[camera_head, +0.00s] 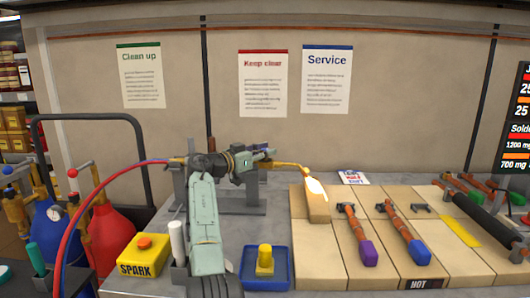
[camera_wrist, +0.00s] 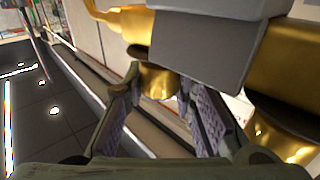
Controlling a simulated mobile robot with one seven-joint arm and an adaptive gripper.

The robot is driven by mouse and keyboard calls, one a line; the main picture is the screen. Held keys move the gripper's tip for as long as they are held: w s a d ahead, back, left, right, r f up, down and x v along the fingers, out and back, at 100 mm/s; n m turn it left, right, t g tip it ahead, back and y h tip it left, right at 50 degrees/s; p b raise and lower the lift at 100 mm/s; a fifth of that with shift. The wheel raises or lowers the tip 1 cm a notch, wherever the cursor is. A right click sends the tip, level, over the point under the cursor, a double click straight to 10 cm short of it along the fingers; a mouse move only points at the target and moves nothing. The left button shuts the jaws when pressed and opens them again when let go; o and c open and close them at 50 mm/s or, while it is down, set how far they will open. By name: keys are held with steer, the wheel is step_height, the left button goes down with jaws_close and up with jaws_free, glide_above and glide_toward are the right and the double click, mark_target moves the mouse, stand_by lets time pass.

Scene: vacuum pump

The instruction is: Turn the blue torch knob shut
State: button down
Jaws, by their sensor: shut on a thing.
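The brass torch (camera_head: 288,166) lies level in a grey stand (camera_head: 254,194), its tip to the right with a bright white-yellow flame (camera_head: 315,187). A red and a blue hose run to its left end. My gripper (camera_wrist: 165,95) is at the torch body from the front. In the wrist view its two fingers stand either side of a short brass part (camera_wrist: 157,82) under the grey block of the stand (camera_wrist: 205,45). The gripper is closed on this part of the torch knob. The knob's blue colour is not clearly visible; my gripper and arm cover it in the head view.
A SPARK button box (camera_head: 144,256), a blue tray (camera_head: 265,275) and red and blue gas cylinders (camera_head: 108,235) are nearby. Pipes with coloured handles (camera_head: 357,236) lie on bricks at right, by a HOT sign (camera_head: 419,284).

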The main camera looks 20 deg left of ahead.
steer(key=shift+f, duration=0.15)
steer(key=c, duration=1.3)
jaws_free()
steer(key=shift+n+t+y+b, duration=0.3)
steer(key=shift+y+b, duration=0.05)
steer(key=shift+y, duration=0.25)
